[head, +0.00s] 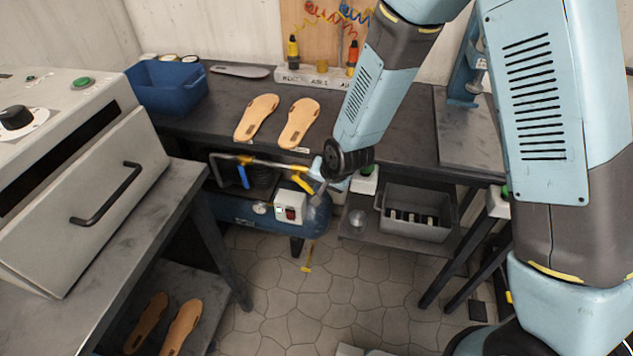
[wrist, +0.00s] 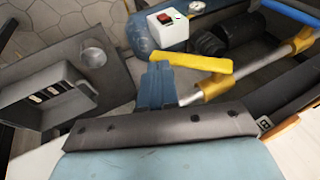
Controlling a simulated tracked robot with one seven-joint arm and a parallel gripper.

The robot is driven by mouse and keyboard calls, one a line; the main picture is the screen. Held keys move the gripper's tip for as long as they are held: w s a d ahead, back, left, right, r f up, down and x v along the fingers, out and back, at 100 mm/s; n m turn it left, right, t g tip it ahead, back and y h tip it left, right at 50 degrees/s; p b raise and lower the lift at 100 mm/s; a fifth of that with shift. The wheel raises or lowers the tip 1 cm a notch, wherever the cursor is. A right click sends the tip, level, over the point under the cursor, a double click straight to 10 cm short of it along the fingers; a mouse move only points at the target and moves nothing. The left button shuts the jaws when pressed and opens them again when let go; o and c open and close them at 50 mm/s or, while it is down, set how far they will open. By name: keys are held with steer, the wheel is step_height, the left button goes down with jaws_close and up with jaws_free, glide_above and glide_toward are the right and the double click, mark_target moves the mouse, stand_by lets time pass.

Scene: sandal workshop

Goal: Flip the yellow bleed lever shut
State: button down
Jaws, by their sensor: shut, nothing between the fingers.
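The yellow bleed lever (wrist: 195,62) sits on a brass valve (wrist: 214,84) on a metal pipe. It angles away from the pipe, its free end toward my gripper. In the head view the yellow lever (head: 304,181) shows above the compressor, just left of my gripper (head: 318,190). My gripper (wrist: 160,72) is shut and empty, its blue fingers close beside the lever's free end. I cannot tell whether they touch it. A blue lever (head: 243,176) hangs from the pipe's left part; it also shows in the wrist view (wrist: 290,11).
The blue compressor (head: 240,213) with a white switch box (head: 290,207) stands under the dark bench (head: 220,110). A grey bin (head: 413,213) sits on a low shelf to the right. Two sandal soles (head: 298,123) lie on the bench above.

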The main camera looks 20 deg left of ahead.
steer(key=shift+s+a+f, duration=0.1)
steer(key=shift+f, duration=0.35)
stand_by(0.5)
steer(key=shift+r, duration=0.1)
steer(key=v, duration=1.3)
steer(key=shift+s+r, duration=0.1)
steer(key=shift+r, duration=0.05)
stand_by(0.3)
